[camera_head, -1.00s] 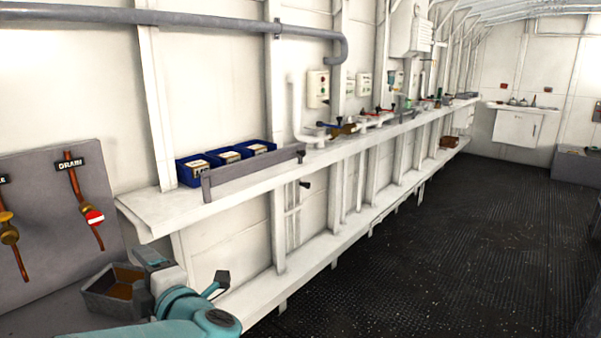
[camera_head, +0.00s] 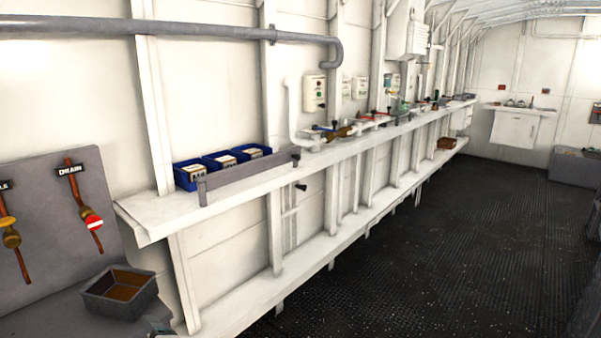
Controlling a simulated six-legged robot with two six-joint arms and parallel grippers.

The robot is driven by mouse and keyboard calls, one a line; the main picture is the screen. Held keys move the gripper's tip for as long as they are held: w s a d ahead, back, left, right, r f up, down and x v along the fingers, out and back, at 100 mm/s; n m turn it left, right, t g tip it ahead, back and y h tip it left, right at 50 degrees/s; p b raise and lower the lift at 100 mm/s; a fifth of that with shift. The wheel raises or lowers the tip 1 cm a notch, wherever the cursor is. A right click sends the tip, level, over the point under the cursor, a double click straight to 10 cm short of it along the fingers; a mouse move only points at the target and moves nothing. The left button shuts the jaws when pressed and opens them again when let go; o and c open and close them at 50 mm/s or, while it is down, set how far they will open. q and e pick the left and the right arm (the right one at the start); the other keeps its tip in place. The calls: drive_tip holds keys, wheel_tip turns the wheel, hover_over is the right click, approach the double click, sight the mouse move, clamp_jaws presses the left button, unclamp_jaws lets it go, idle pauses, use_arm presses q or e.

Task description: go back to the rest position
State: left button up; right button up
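Only a small tip of my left gripper (camera_head: 160,327) shows at the bottom edge of the head view, just below and right of a grey open bin. The rest of it is cut off, so I cannot see whether it is open or holds anything. My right gripper is not in view.
The grey bin (camera_head: 118,308) with a brown inside stands on the surface below the grey valve panel (camera_head: 45,225). Blue bins (camera_head: 190,180) stand behind a grey rail on the long white shelf (camera_head: 160,215). The dark deck (camera_head: 450,250) at right is clear.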

use_arm(q)
drive_tip(key=s+d+f+m+g+h+p, duration=0.1)
drive_tip(key=s+d+f+m+h, duration=0.2)
drive_tip(key=f, duration=0.4)
drive_tip(key=s+d+f+m+g+h, duration=0.1)
drive_tip(key=s+d+f+m+h, duration=0.25)
drive_tip(key=f, duration=0.45)
drive_tip(key=s+d+f+m+g+h+p, duration=0.1)
drive_tip(key=s+d+f+m+h, duration=0.2)
drive_tip(key=f, duration=0.4)
drive_tip(key=s+d+f+m+g+h, duration=0.2)
drive_tip(key=s+d+m+g+h, duration=0.1)
drive_tip(key=s, duration=0.6)
drive_tip(key=s+d+f+m+g+h, duration=0.2)
drive_tip(key=s+d+m+g+h, duration=0.1)
drive_tip(key=s+d, duration=0.4)
drive_tip(key=shift+s+d+f+m+g, duration=0.35)
drive_tip(key=shift+s+m+g, duration=0.35)
drive_tip(key=shift+s+m, duration=0.5)
